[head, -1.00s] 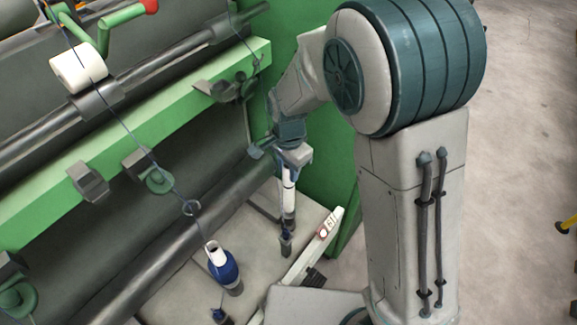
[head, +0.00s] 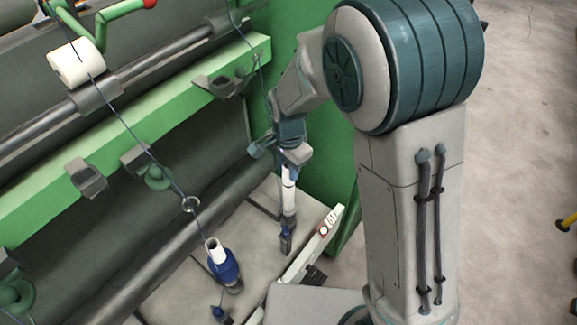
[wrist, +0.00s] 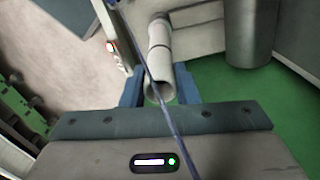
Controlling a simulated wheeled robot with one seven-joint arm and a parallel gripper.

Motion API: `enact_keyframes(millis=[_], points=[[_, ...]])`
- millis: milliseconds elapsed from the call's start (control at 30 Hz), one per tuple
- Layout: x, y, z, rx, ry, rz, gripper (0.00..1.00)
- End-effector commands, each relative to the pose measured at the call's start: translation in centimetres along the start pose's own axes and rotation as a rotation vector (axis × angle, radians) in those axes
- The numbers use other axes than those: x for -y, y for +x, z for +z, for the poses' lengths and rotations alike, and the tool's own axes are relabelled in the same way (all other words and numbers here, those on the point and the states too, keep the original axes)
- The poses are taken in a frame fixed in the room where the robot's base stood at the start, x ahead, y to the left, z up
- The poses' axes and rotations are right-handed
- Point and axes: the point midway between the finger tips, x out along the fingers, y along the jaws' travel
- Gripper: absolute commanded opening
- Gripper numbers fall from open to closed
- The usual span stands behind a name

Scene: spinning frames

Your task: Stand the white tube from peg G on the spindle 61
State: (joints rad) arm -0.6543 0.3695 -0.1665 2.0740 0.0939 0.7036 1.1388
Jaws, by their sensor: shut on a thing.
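The white tube (head: 289,200) hangs upright below my gripper (head: 291,172) in the head view. In the wrist view the tube (wrist: 160,62) stands between the two blue fingers of my gripper (wrist: 158,90), its open near end facing the camera. The gripper is shut on its upper end. A dark blue-grey spindle (head: 286,241) shows right under the tube, in line with it, beside the rail plate marked 61 (head: 327,224). I cannot tell whether the tube's lower end is around the spindle or just above it.
A neighbouring spindle carries a tube with blue yarn (head: 223,266). A strand runs from it up past a white roll (head: 75,63). A dark strand (wrist: 165,85) crosses the wrist view in front of the tube. The green end panel (head: 315,185) stands close behind my gripper.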

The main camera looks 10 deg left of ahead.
Motion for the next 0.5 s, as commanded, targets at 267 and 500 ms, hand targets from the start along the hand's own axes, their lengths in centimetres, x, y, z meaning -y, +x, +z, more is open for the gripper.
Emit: enact_keyframes(millis=[267, 500], points=[[-0.01, 0.00, 0.00, 0.000, 0.000, 0.000, 0.53], [0.03, -0.36, -0.01, 0.000, 0.000, -0.002, 0.53]])
